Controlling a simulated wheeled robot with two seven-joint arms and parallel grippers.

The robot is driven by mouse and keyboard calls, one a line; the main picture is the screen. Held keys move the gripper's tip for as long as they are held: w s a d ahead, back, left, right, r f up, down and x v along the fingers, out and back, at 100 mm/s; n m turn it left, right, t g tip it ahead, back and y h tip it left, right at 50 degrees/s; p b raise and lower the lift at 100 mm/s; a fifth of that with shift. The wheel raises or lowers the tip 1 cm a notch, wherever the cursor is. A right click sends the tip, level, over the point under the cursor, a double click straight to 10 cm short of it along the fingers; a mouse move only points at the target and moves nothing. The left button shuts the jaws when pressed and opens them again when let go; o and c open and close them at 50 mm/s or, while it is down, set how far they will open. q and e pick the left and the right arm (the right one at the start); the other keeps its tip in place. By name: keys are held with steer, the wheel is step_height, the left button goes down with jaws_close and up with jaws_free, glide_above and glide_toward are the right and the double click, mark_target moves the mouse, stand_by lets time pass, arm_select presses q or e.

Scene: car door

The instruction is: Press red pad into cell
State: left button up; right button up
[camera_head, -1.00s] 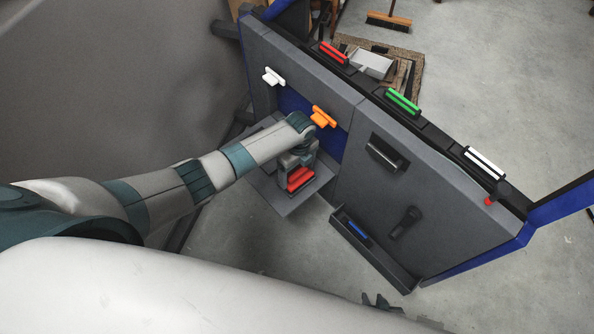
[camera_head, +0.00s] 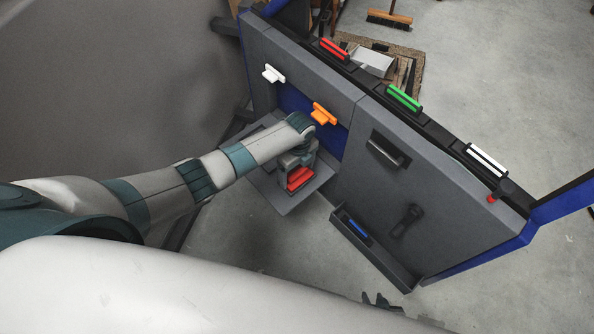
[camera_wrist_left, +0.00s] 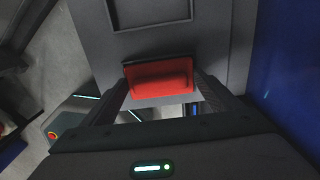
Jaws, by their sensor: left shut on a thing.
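The red pad (camera_head: 299,179) is over the small grey shelf (camera_head: 290,205) on the left part of the door panel. It also shows in the left wrist view (camera_wrist_left: 160,80), between the two fingers. My left gripper (camera_head: 298,168) is shut on the red pad from above. In the left wrist view, a rectangular recess (camera_wrist_left: 150,14) lies in the grey surface just beyond the pad, apart from it. The pad's underside and any contact with the shelf are hidden.
An orange handle (camera_head: 323,114) and a white handle (camera_head: 273,74) stick out near my left arm. Red (camera_head: 334,50), green (camera_head: 404,97) and white (camera_head: 487,160) bars line the door's top edge. A lower bin (camera_head: 372,252) holds a blue piece. Open floor lies left of the door.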

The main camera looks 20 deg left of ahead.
mark_target(298, 173)
arm_select(q)
steer(key=shift+f, duration=0.25)
steer(key=o, duration=1)
steer(key=shift+w+r, duration=0.1)
steer(key=shift+r, duration=3.75)
steer(key=shift+d, duration=0.1)
